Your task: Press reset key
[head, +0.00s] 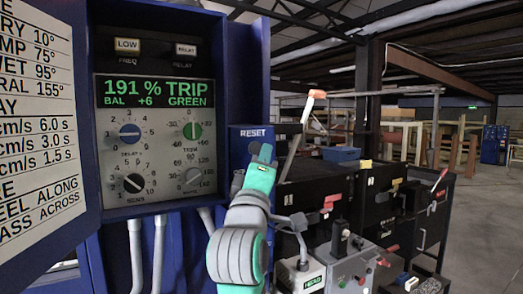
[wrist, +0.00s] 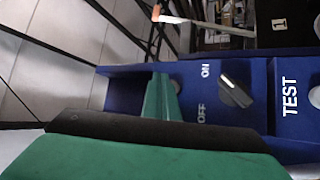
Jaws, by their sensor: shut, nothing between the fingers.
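A blue box with a white RESET label (head: 252,132) is mounted right of the display panel in the head view. My green gripper (head: 264,152) is in front of this box, its tips just below the label, and hides the key there. In the wrist view my gripper (wrist: 161,78) is shut and empty, its tips over the blue box face (wrist: 125,88). A small grey round part (wrist: 175,86) shows just right of the tips, partly covered. I cannot tell whether the tips touch it.
The display (head: 155,93) reads 191 % TRIP, BAL +6, GREEN, above several dials. In the wrist view a black ON/OFF knob (wrist: 235,91) and a TEST label (wrist: 290,96) lie right of my gripper. Black cabinets (head: 312,200) stand to the right.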

